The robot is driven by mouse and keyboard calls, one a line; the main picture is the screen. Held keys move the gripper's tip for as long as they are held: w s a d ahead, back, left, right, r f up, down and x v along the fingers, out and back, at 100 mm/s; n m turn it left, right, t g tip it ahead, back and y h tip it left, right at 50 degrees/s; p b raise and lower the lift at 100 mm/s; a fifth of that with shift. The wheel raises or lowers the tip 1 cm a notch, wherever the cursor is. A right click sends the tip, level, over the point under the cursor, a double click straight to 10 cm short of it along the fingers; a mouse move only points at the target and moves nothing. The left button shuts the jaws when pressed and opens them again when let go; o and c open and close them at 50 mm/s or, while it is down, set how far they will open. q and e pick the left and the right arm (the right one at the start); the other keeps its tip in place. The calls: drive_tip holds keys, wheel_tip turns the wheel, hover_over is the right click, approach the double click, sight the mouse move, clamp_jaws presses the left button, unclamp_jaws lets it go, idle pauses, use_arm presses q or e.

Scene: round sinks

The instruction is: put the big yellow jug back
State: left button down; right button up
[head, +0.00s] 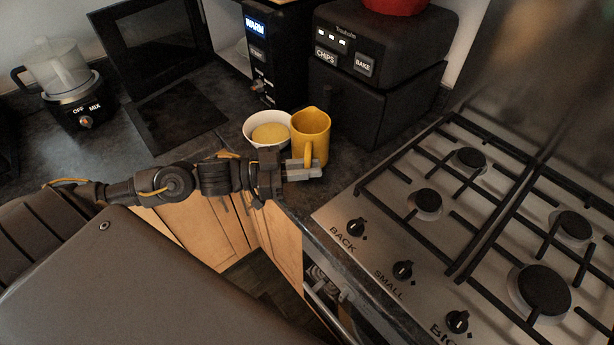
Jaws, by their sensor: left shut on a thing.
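The yellow jug (312,132) is upright at the counter's corner, in front of the black air fryer. Its handle faces me. My left gripper (308,168) reaches in from the left and is shut on the jug's handle. I cannot tell whether the jug's base touches the counter. My right gripper does not show in the head view.
A white bowl (255,122) with something yellow inside stands just left of the jug. The air fryer (375,85) is behind it. A gas stove (415,215) lies right. An open microwave (255,50) and a blender (68,85) stand left.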

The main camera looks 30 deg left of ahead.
use_arm(q)
drive_tip(key=f, duration=0.3)
drive_tip(key=shift+w+a+p, duration=0.2)
drive_tip(key=shift+p, duration=0.2)
drive_tip(key=shift+f, duration=0.25)
drive_tip(key=shift+f, duration=0.1)
drive_tip(key=c, duration=1.4)
unclamp_jaws()
drive_tip(key=shift+c, duration=0.2)
drive_tip(key=shift+s, duration=0.1)
drive_tip(key=b+v, duration=0.1)
drive_tip(key=v, duration=1.1)
